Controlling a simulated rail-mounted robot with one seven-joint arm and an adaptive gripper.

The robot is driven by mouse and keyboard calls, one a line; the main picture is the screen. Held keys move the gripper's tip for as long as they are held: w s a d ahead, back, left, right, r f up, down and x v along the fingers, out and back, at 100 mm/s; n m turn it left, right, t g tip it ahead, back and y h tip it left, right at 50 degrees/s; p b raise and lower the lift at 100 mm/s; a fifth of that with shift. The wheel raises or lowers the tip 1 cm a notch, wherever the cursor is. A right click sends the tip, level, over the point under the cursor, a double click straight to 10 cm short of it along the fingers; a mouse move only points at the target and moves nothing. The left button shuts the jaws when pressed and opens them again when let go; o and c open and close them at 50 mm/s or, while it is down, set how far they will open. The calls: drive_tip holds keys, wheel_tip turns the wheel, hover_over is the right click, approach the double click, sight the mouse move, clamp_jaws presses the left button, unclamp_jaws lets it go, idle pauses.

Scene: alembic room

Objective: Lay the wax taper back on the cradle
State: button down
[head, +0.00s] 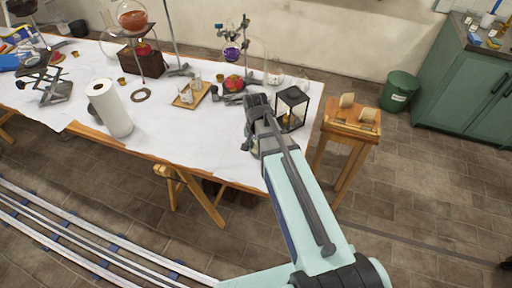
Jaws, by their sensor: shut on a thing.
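My gripper (257,103) is over the right end of the white-covered table, just left of the black lantern. It is shut, seen from behind and above, and my arm hides most of what is between its fingers. I cannot make out the wax taper itself anywhere in the head view.
The black lantern (292,106) stands between my gripper and the wooden side table (338,127). Glassware on a stand (232,50), a wooden tray (184,101) and a paper roll (110,108) occupy the white-covered table (190,140). A green bin (399,92) stands on the floor at right.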

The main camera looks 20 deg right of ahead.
drive_tip(key=shift+f+b, duration=1.3)
drive_tip(key=shift+f, duration=1)
drive_tip(key=shift+f, duration=0.15)
drive_tip(key=c, duration=1)
unclamp_jaws()
drive_tip(key=shift+o, duration=0.2)
wheel_tip(320, 180, up, 12)
